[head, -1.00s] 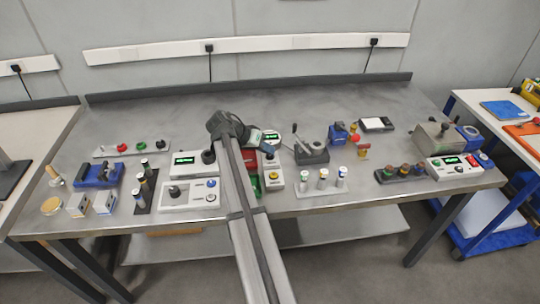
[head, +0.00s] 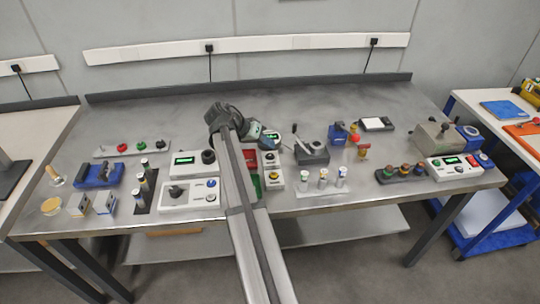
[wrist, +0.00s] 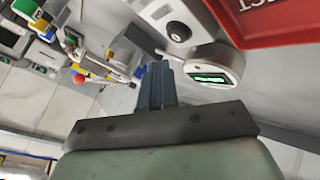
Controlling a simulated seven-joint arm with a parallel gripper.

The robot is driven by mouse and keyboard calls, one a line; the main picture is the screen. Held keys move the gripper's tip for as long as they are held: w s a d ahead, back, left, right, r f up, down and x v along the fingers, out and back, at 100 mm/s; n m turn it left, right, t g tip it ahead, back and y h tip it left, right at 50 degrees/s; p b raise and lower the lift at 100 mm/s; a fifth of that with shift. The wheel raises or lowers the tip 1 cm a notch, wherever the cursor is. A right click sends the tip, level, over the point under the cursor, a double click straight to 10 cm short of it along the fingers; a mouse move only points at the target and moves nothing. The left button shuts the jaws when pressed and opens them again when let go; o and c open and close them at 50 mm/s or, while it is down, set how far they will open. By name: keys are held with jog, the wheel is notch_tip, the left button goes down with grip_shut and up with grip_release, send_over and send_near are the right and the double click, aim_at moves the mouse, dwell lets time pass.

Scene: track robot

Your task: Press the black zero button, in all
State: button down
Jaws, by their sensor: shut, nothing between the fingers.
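My gripper (wrist: 160,84) is shut and empty; its dark fingers stand together in the wrist view. In the head view my gripper (head: 268,139) hangs over the middle of the bench, mostly behind my wrist. A rounded white device with a green display (wrist: 212,78) lies to the right of the fingertips in the wrist view, apart from them. A white box with a dark round part (wrist: 177,31) is above it there. I cannot tell which part is the black zero button; no zero marking is readable. My arm hides part of this area in the head view.
A red panel with white lettering (wrist: 275,18) is close by at the wrist view's top right. A grey lever device (head: 312,151) stands right. The back of the bench (head: 300,98) is clear.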

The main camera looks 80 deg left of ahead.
aim_at(267, 155)
jog(key=shift+r, duration=1.8)
